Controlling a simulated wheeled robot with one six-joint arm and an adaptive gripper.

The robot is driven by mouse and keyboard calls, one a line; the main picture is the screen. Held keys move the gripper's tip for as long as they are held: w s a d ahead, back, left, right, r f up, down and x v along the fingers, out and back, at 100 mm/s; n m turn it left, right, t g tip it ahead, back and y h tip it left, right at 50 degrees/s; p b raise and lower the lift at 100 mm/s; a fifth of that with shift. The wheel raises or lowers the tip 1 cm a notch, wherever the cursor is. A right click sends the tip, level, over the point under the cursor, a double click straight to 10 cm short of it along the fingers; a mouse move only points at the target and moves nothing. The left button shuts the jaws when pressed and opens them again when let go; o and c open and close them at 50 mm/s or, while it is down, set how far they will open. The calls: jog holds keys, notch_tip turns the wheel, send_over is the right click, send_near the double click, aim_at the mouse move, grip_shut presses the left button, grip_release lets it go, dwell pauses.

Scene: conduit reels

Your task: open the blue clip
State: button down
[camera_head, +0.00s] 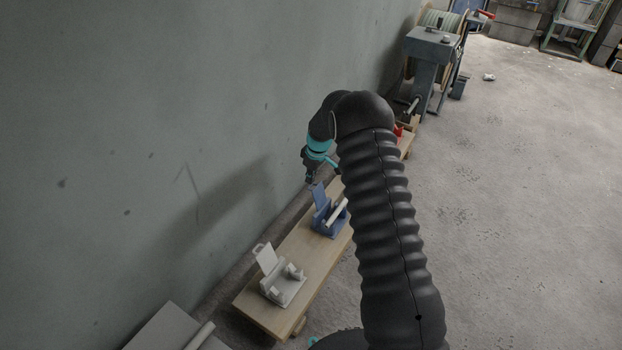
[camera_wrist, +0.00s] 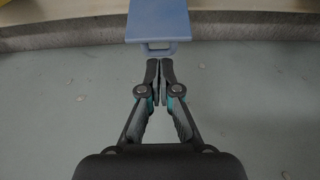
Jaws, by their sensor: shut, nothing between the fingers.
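The blue clip (camera_head: 327,226) stands on a wooden board, with its flat lid (camera_head: 320,197) raised and tilted up toward the wall. A short pale conduit piece (camera_head: 337,212) lies across its base. In the wrist view the blue lid (camera_wrist: 157,20) fills the top middle, its looped handle end facing my fingertips. My gripper (camera_wrist: 160,72) is shut and empty, its tips just below that handle in the picture; I cannot tell whether they touch it. In the head view my gripper (camera_head: 311,178) is just above and beside the raised lid, on the wall side.
A white clip (camera_head: 284,285) with its lid raised stands at the near end of the wooden board (camera_head: 303,253). A red part (camera_head: 398,130) is partly hidden behind my arm. The grey wall (camera_head: 150,120) runs close along the left. Open floor (camera_head: 510,200) lies right.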

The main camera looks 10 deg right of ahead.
notch_tip(320, 180, up, 9)
jog(key=w+a, duration=0.2)
jog(key=shift+a+b, duration=0.15)
jog(key=shift+b, duration=0.2)
jog(key=shift+f, duration=0.1)
